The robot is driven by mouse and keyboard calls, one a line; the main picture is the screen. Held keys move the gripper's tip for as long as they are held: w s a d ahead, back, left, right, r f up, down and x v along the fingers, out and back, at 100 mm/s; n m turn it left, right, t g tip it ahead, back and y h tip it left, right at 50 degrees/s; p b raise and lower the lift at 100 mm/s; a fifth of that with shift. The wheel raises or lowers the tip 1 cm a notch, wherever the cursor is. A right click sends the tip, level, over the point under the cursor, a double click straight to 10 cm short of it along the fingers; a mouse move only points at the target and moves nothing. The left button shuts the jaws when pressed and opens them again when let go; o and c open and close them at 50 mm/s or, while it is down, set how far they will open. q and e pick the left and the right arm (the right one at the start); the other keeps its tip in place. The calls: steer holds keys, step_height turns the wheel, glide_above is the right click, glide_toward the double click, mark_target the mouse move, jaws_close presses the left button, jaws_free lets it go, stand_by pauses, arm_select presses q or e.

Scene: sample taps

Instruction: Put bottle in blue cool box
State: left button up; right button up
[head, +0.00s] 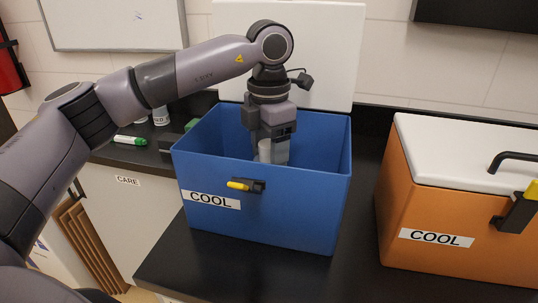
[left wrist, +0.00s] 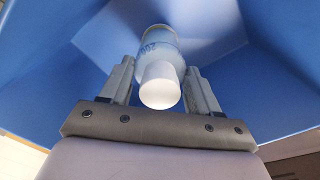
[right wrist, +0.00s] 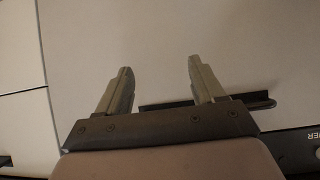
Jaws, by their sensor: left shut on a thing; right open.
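The blue cool box (head: 265,218) stands open on the black counter, with a white COOL label on its front and its white lid (head: 330,55) raised behind. My left arm reaches down into it from above. My left gripper (head: 268,150) is inside the box, shut on a bottle with a white cap (head: 265,147). In the left wrist view the bottle (left wrist: 160,45) sits between the two fingers (left wrist: 160,80), with blue walls around it. Whether the bottle touches the box floor is hidden. My right gripper (right wrist: 160,80) is open and empty, facing a pale panel.
A closed orange cool box (head: 440,215) with a white lid and black handle stands to the right. A green-and-white marker (head: 130,141) and small containers (head: 160,116) lie at the left. A black counter strip (head: 360,215) between the boxes is clear.

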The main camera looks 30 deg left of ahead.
arm_select(q)
steer(key=shift+f, duration=0.45)
steer(key=shift+f, duration=0.2)
steer(key=o, duration=1.6)
steer(key=shift+r, duration=0.15)
step_height(320, 180, up, 12)
steer(key=shift+r+p, duration=0.1)
steer(key=shift+p, duration=0.3)
